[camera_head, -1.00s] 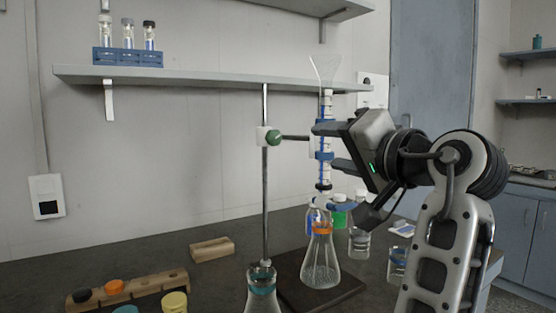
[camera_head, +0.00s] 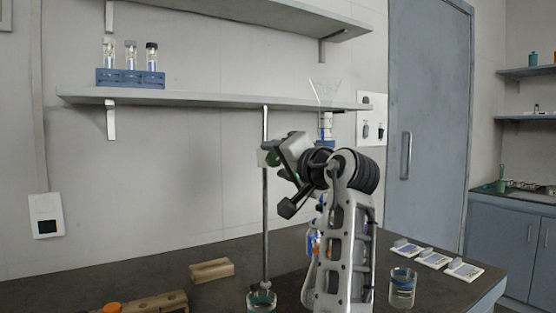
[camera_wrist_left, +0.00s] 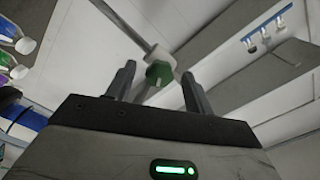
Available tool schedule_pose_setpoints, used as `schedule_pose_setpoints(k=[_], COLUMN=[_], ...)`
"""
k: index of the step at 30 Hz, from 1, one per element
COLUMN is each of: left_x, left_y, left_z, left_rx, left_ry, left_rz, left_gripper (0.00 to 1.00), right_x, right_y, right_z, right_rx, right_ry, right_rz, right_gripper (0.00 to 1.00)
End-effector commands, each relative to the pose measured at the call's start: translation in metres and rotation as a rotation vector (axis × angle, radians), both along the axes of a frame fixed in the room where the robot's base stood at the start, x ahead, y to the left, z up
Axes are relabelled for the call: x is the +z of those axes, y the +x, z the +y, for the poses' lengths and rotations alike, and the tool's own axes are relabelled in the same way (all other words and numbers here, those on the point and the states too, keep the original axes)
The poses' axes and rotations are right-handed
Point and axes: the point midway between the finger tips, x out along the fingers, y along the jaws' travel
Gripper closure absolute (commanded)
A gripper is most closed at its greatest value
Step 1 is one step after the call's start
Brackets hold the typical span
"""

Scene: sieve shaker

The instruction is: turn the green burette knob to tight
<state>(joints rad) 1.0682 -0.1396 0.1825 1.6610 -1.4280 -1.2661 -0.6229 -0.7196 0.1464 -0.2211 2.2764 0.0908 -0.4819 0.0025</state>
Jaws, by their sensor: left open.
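The green knob (camera_head: 272,159) is on the white clamp block on the upright metal rod (camera_head: 264,215); my gripper partly hides it in the head view. My left gripper (camera_head: 274,161) is at the knob, its arm rising in front of the burette. In the left wrist view the green knob (camera_wrist_left: 160,73) lies between the two open fingers of my left gripper (camera_wrist_left: 159,72), with a gap on each side. The burette (camera_head: 326,125), with a clear funnel (camera_head: 324,92) on top, is mostly hidden behind my arm. My right gripper is not in view.
A wall shelf (camera_head: 215,98) runs behind and above, holding a blue rack (camera_head: 130,77) of vials. A flask (camera_head: 261,302) stands at the rod's lower end. A beaker (camera_head: 402,287) and white cards (camera_head: 432,260) are at right. A wooden block (camera_head: 212,270) lies at left.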

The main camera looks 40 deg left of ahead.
Motion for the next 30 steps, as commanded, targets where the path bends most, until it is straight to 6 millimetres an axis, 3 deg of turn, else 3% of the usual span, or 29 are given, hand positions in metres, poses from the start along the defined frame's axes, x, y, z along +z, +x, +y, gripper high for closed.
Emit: schedule_pose_setpoints(k=[10, 11, 15, 16, 30], left_x=[0.000, 0.000, 0.000, 0.000, 0.004], left_y=[0.001, 0.001, 0.001, 0.001, 0.001], left_z=[0.005, 0.005, 0.005, 0.005, 0.005], left_rx=[0.000, 0.000, 0.000, 0.000, 0.002], left_ry=[0.000, 0.000, 0.000, 0.000, 0.032], left_rz=[0.000, 0.000, 0.000, 0.000, 0.115], left_gripper=[0.47, 0.50, 0.89, 0.91, 0.91], right_x=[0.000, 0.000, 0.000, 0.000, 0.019], right_y=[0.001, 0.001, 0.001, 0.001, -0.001], right_z=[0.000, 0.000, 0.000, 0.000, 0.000], right_rx=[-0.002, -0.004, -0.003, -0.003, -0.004], right_ry=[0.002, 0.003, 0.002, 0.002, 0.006], right_rz=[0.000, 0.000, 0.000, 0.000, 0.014], right_gripper=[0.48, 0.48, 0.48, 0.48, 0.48])
